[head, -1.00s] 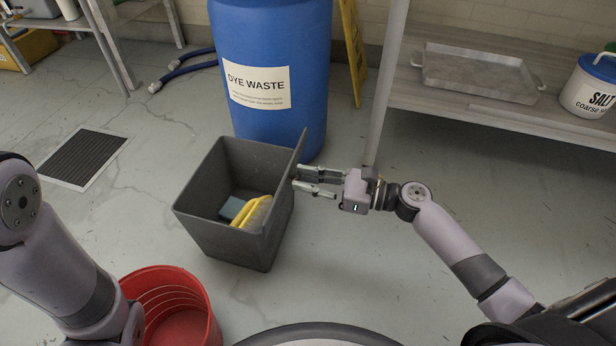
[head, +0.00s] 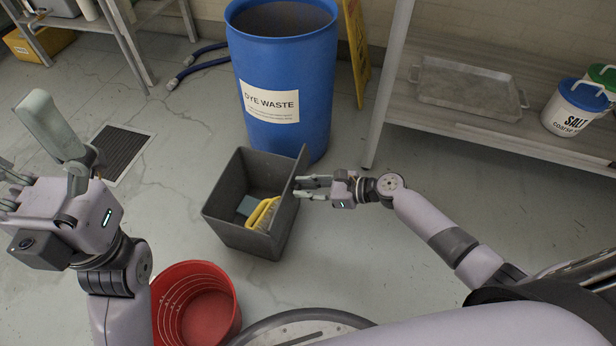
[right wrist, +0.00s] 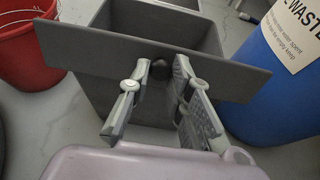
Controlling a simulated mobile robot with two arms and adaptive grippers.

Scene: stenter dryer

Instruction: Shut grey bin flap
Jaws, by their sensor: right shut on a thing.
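The grey bin (head: 228,208) stands on the floor with its top open. Its grey flap (head: 288,202) stands up along the bin's right side, leaning slightly. My right gripper (head: 298,188) is at the flap's outer face, shut on it. In the right wrist view the flap (right wrist: 225,82) crosses in front of the bin (right wrist: 125,20), and the gripper's fingers (right wrist: 160,72) stand at its face around a small dark knob; their exact hold is partly hidden. My left gripper (head: 20,135) is empty, its fingers spread, at the far left of the head view.
A red bucket (head: 170,310) is in front left. A shelf (head: 440,110) with a tray (head: 465,90) is at right.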

